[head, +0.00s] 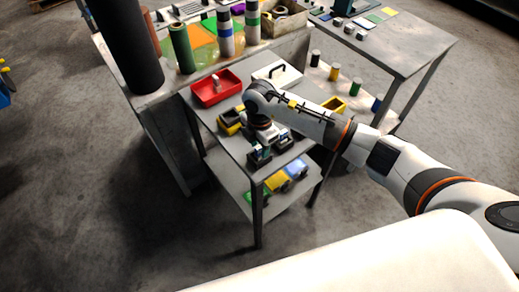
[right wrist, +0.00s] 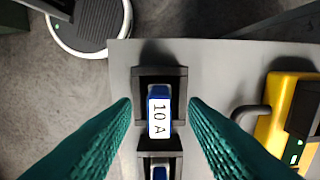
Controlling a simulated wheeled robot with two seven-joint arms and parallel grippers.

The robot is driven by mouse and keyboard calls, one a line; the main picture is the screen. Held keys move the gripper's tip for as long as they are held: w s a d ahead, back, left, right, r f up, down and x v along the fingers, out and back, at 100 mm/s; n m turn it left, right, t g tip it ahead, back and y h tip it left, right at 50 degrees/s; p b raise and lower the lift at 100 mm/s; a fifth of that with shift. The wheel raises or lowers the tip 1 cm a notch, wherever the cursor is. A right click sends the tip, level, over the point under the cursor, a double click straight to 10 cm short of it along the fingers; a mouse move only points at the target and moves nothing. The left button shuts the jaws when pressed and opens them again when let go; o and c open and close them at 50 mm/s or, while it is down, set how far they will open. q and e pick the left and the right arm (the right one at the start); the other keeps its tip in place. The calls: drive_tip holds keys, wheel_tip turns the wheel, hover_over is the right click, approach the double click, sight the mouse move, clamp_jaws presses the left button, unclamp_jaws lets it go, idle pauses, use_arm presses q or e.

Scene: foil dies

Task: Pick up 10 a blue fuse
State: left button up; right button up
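A blue fuse (right wrist: 159,116) with a white label reading "10 A" sits in a black holder (right wrist: 160,78) in the right wrist view. My right gripper (right wrist: 160,108) has green ridged fingers. They are spread apart, one on each side of the fuse, with visible gaps. A second black holder (right wrist: 160,147) with a blue part in it lies just below, cut off by the frame edge. In the head view my right gripper (head: 268,146) is low over the black holders (head: 261,160) at the front of the grey cart; the fuse is too small to make out there. My left gripper is not in view.
The grey cart top (head: 208,122) also carries a red tray (head: 215,88), a white case (head: 277,75) and yellow-and-black items (head: 231,121). A yellow object (right wrist: 290,115) stands right of the holders. Blue, yellow and green things (head: 277,181) lie on the lower shelf.

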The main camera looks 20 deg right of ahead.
drive_tip(key=shift+f, duration=0.6)
clamp_jaws()
